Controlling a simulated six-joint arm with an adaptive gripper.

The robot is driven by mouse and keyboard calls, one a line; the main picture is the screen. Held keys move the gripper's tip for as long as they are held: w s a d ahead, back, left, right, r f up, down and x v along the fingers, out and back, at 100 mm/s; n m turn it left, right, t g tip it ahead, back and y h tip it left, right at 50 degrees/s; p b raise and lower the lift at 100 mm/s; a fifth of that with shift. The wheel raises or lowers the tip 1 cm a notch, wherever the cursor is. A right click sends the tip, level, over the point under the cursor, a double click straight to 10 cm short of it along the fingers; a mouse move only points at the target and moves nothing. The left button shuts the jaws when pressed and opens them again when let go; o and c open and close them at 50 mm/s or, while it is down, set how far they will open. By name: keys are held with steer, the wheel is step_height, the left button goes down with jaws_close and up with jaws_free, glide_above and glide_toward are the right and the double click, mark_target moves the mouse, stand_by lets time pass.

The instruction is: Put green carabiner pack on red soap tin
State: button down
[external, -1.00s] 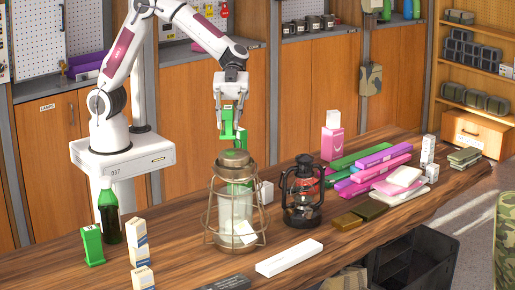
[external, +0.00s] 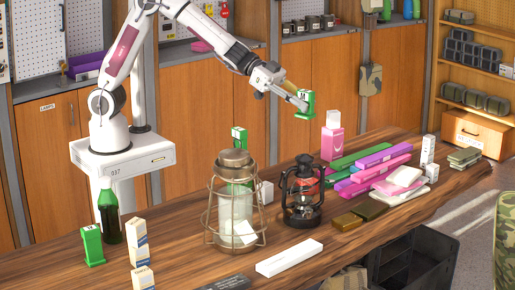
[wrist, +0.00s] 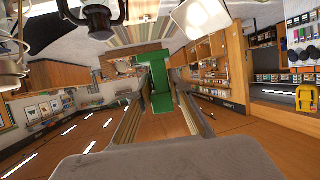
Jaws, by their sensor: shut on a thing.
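My gripper (external: 297,102) is shut on a green carabiner pack (external: 306,104), held upright in the air above and behind the black lantern. In the wrist view the green pack (wrist: 159,85) sits between the two fingers (wrist: 160,110). No red soap tin shows clearly. A red patch (external: 309,170) shows at the black lantern, and I cannot tell whether it is the tin behind it. Another green pack (external: 239,138) shows behind the brass lantern, and one more (external: 92,245) stands at the table's left.
The brass lantern (external: 234,158) and black lantern (external: 302,211) stand mid-table. A pink bottle (external: 332,143) stands close right of the held pack, lower down. Magenta and green boxes (external: 383,157) lie to the right. White boxes (external: 138,252) and a green bottle (external: 108,215) stand left.

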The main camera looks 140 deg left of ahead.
steer(key=s+a+f+n+y, duration=0.1)
steer(key=s+a+n+y, duration=0.15)
steer(key=a, duration=0.25)
step_height(320, 180, down, 11)
steer(key=shift+s+d+f+m, duration=0.15)
steer(key=shift+s+m, duration=0.05)
steer(key=shift+m, duration=0.15)
steer(key=shift+f+h, duration=0.1)
steer(key=shift+h, duration=0.15)
steer(key=shift+f, duration=3)
steer(key=shift+f, duration=0.1)
steer(key=shift+f, duration=1.8)
steer(key=shift+f, duration=0.15)
